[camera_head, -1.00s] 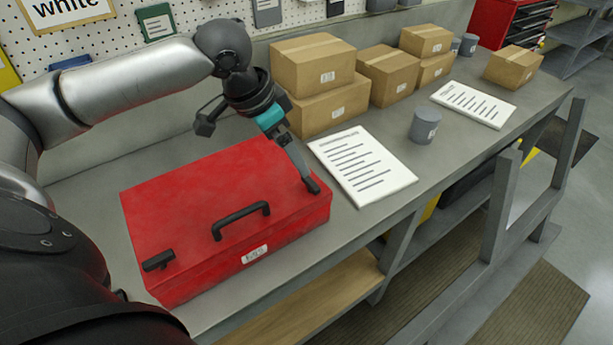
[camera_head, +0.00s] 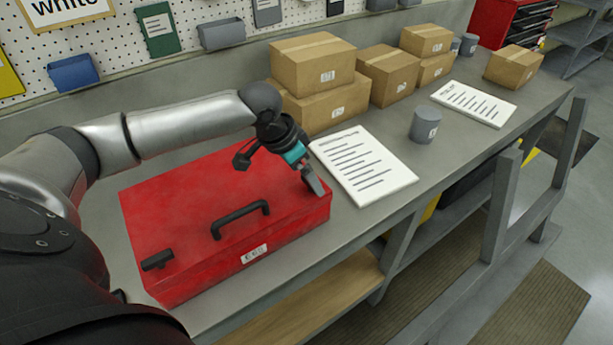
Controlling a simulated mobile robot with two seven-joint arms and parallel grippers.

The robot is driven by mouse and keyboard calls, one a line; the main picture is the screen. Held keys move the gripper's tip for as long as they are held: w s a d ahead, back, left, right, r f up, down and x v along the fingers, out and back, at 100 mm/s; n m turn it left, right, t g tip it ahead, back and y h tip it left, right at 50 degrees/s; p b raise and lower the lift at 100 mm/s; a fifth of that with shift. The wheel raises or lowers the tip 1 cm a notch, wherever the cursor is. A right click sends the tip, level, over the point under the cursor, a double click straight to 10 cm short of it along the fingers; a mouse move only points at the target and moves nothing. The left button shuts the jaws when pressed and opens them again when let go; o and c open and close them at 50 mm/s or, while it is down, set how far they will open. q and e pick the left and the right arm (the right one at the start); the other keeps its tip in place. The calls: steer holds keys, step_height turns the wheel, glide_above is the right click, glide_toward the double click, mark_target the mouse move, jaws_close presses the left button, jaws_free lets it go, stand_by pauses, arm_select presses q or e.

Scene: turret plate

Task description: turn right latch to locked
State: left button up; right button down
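A red case (camera_head: 190,205) with a black handle (camera_head: 241,219) lies shut on the workbench. Its left latch (camera_head: 157,260), a black bar, sits near the front left corner. My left gripper (camera_head: 316,187) points down at the front right corner of the lid, where its grey fingers cover the spot of the right latch. The right latch is hidden, so its angle does not show. I cannot tell whether the fingers are open, shut or touching it. My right gripper is not in view.
A printed sheet (camera_head: 362,165) lies right of the case, close to my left gripper. Cardboard boxes (camera_head: 312,62) are stacked behind it. A grey can (camera_head: 424,125) and another sheet (camera_head: 473,104) stand farther right on the bench (camera_head: 455,150).

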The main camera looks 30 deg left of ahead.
arm_select(q)
steer(key=shift+w+d+f, duration=0.1)
steer(key=shift+w+f, duration=0.15)
steer(key=shift+f, duration=0.4)
steer(key=c, duration=1.3)
